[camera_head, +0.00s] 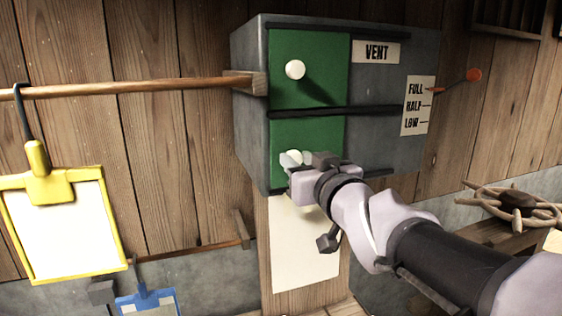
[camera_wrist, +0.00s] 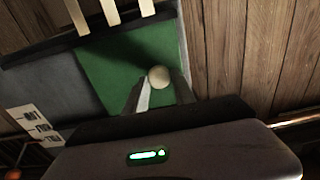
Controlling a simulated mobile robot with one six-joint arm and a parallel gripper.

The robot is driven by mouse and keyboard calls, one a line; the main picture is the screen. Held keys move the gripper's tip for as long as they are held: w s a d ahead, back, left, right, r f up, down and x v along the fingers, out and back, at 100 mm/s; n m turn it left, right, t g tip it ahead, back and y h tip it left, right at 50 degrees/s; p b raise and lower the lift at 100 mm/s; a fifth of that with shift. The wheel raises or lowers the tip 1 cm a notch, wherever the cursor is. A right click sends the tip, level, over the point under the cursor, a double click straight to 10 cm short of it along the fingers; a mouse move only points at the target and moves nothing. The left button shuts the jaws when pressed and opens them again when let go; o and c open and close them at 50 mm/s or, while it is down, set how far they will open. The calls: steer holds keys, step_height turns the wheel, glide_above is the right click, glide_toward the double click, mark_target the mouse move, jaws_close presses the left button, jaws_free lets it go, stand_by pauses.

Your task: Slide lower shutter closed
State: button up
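The grey vent box (camera_head: 390,75) hangs on the plank wall. It has an upper green shutter (camera_head: 328,68) and a lower green shutter (camera_head: 325,135), both at the left part of its front, with bare grey to their right. The upper shutter has a white knob (camera_head: 295,69). The lower shutter's white knob (camera_head: 292,157) is partly hidden by my gripper (camera_head: 290,160). In the wrist view, this knob (camera_wrist: 159,77) shows between my two fingertips (camera_wrist: 162,80), with the lower shutter (camera_wrist: 110,70) behind. The fingers look open; whether either touches the knob is unclear.
A "VENT" label (camera_head: 376,51) and a FULL/HALF/LOW scale (camera_head: 417,105) are on the box; a red-tipped lever (camera_head: 473,75) sticks out right. A wooden rail (camera_head: 130,88) runs left. A yellow clipboard (camera_head: 65,230) hangs below it.

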steer(key=o, duration=0.4)
steer(key=shift+a, duration=0.15)
steer(key=shift+c, duration=0.2)
steer(key=shift+o, duration=0.2)
steer(key=shift+s+a, duration=0.1)
steer(key=shift+a, duration=0.05)
steer(key=shift+d, duration=0.2)
